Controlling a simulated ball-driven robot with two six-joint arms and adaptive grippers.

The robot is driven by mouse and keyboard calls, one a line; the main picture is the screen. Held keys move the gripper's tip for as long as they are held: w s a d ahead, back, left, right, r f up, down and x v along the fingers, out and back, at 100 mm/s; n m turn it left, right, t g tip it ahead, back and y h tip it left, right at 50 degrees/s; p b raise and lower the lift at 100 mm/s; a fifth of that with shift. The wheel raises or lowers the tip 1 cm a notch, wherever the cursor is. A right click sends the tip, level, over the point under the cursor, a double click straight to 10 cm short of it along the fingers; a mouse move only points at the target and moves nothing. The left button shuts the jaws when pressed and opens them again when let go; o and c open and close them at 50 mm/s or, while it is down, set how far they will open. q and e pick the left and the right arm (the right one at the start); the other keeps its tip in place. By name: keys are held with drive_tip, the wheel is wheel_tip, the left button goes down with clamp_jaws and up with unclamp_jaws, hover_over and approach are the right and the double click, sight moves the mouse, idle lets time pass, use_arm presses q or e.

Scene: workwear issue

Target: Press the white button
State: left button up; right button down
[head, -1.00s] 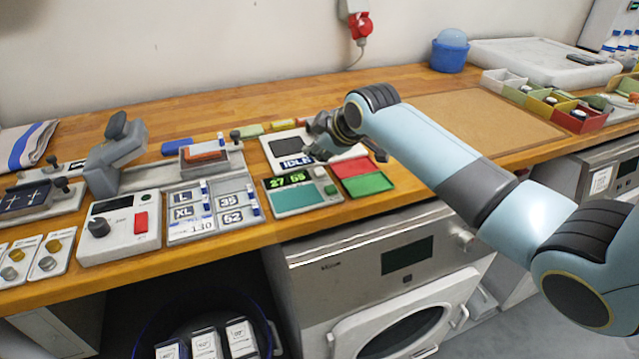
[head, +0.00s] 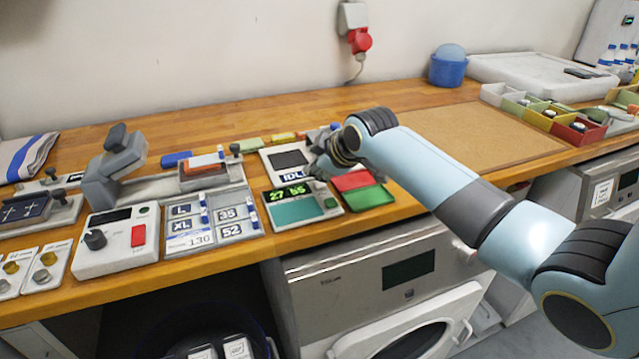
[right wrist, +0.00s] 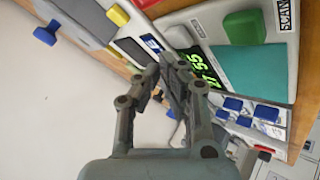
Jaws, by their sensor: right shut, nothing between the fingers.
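A grey scanning device (head: 290,220) with a lit green "27 55" display and a teal pad lies near the bench's front edge. It also shows in the right wrist view (right wrist: 285,55). A pale, whitish button (right wrist: 178,37) sits beside its display, next to a larger green button (right wrist: 245,27). My right gripper (head: 318,172) is shut and empty, low over the device's far right corner. In the right wrist view its fingertips (right wrist: 168,62) appear close to the white button; contact cannot be told. My left gripper is out of view.
A device with an "IDL..." display (head: 272,160) lies just behind. Red and green trays (head: 370,197) lie to the right under my arm. A size-label panel (head: 185,245) and a control box with a red switch (head: 105,257) stand to the left. A brown mat (head: 480,135) is clear.

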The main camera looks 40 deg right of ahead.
sight(317, 185)
drive_tip(key=shift+f, duration=0.1)
idle(0.6)
drive_tip(key=shift+f, duration=0.35)
drive_tip(key=shift+f, duration=0.45)
idle(0.6)
drive_tip(key=shift+r, duration=0.1)
drive_tip(key=shift+r+p, duration=0.7)
drive_tip(key=shift+r, duration=0.1)
wheel_tip(317, 185, up, 5)
drive_tip(key=p, duration=0.5)
drive_tip(key=shift+r, duration=0.1)
